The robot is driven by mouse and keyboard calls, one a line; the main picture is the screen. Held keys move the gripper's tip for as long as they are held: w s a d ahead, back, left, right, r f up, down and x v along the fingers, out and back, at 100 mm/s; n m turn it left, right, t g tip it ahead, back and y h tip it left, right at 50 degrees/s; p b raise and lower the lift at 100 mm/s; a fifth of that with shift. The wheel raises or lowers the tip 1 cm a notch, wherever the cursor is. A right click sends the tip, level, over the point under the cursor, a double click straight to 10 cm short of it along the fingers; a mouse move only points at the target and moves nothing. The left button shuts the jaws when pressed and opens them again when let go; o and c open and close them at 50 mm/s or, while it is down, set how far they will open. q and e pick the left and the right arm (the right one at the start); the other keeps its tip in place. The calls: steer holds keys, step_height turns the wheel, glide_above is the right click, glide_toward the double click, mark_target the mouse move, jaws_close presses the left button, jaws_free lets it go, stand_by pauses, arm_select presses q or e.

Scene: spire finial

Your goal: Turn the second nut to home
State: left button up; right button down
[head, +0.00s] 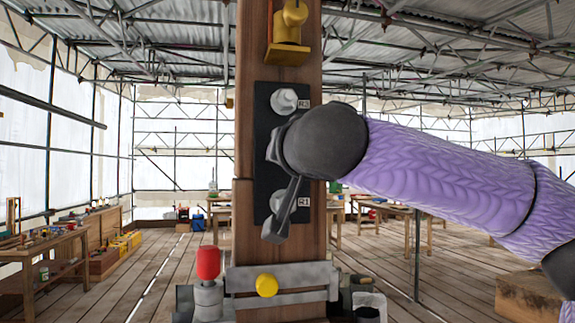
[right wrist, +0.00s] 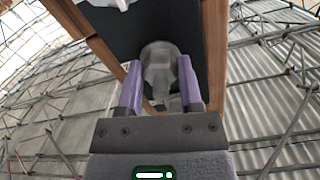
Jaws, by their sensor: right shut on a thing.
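A black plate (head: 265,178) is fixed upright on a wooden post, with grey nuts in a vertical row. The top nut (head: 284,101) has a label that seems to read R3. The bottom nut (head: 279,203) is labelled R1. My right gripper (head: 275,149) is at the middle nut, which it and my wrist mostly hide in the head view. In the right wrist view, the purple fingers of my right gripper (right wrist: 160,78) are shut on both sides of the grey middle nut (right wrist: 158,58). My left gripper is not in view.
A yellow bracket (head: 288,35) sits higher on the post. Below the plate are a grey clamp (head: 305,277) with a yellow knob (head: 266,285) and a red-topped fitting (head: 208,263). Workbenches stand well behind. The space left of the post is open.

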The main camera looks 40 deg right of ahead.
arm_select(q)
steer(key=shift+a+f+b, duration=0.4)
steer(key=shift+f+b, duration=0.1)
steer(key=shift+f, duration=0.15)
arm_select(e)
steer(key=shift+r+m, duration=0.1)
steer(key=shift+m, duration=1)
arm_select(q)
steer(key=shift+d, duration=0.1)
arm_select(e)
steer(key=shift+c, duration=1.3)
jaws_free()
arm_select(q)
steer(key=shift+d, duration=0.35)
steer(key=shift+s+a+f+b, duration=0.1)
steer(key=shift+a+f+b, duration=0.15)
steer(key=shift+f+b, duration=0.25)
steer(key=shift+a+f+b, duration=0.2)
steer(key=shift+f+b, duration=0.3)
arm_select(e)
steer(key=v, duration=0.9)
steer(key=shift+s+a, duration=0.2)
steer(key=shift+s, duration=0.15)
